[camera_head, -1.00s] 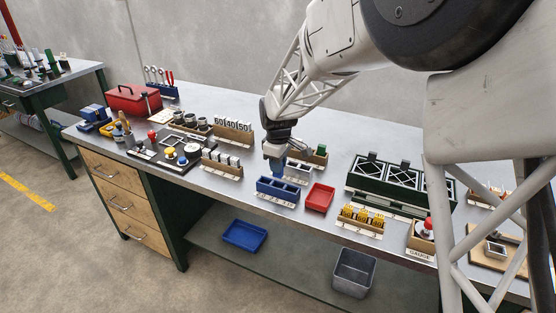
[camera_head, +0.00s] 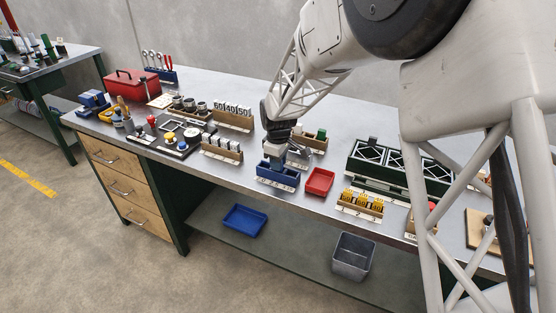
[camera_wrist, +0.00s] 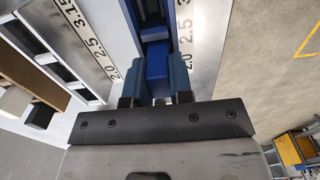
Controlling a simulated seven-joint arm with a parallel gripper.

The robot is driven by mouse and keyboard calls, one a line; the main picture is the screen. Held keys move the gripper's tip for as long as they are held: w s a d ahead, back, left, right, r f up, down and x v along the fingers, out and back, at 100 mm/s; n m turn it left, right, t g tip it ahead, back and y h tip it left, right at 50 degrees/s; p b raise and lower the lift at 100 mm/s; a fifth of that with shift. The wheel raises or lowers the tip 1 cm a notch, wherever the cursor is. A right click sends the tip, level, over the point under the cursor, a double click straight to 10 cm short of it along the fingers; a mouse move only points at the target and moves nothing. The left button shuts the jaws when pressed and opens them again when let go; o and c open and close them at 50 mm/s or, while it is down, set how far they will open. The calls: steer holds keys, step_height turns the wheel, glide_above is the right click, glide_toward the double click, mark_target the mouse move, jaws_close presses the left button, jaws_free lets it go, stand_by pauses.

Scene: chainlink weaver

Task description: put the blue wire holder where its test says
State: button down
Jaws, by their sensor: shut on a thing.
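My gripper (camera_wrist: 155,85) is shut on the blue wire holder (camera_wrist: 157,62), a small blue block between its two fingers in the wrist view. The holder is in line with the slots of a blue rack (camera_wrist: 132,12), beside the 2.0 and 2.5 marks on its pale label strip (camera_wrist: 186,40). I cannot tell how deep it sits in the rack. In the head view my gripper (camera_head: 276,161) is down at the blue rack (camera_head: 277,178), left of its middle, and hides the holder.
A grey rack with its own number strip (camera_wrist: 85,40) stands close behind. A red tray (camera_head: 319,181) is to the right, with a yellow-block rack (camera_head: 360,206) beyond it. A dark green case (camera_head: 398,172) stands farther right.

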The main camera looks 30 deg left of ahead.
steer(key=c, duration=0.9)
jaws_free()
steer(key=shift+r, duration=0.1)
steer(key=shift+r, duration=3.8)
